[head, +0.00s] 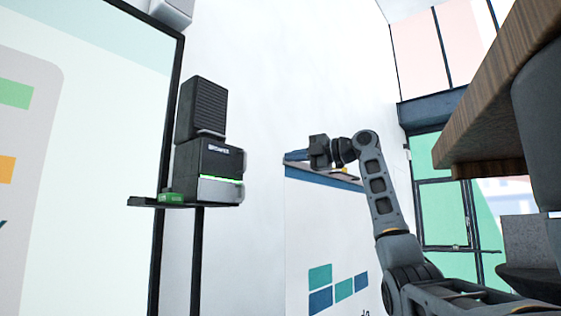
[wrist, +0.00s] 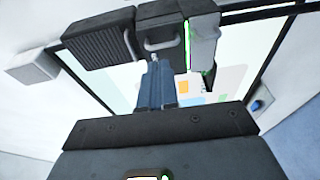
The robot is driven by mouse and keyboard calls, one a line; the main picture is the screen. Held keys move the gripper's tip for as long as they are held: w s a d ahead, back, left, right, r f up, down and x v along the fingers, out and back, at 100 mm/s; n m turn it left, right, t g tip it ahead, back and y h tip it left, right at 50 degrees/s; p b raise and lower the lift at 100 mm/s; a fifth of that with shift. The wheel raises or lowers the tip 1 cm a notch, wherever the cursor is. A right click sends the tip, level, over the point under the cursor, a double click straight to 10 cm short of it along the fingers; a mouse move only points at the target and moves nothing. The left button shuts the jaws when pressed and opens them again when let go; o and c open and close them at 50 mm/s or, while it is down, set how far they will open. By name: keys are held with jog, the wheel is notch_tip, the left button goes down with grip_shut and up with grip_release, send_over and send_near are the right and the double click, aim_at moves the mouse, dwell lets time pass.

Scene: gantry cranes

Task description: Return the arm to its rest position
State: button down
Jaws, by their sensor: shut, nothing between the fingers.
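My gripper (head: 290,156) is held up near the middle of the head view, at the end of my raised, bent arm. Its blue fingers point left, toward a stack of black boxes, with a gap between. In the wrist view my gripper (wrist: 156,75) shows its blue fingers close together with nothing between them.
A ribbed black box (head: 202,108) sits on a black unit with a green light strip (head: 205,162), on a narrow shelf (head: 150,203). A small green item (head: 172,197) lies beside it. A white panel (head: 312,230) stands behind my arm. A wooden top (head: 490,110) overhangs at right.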

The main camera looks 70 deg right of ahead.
jog(key=shift+s+d, duration=0.15)
jog(key=shift+s, duration=0.35)
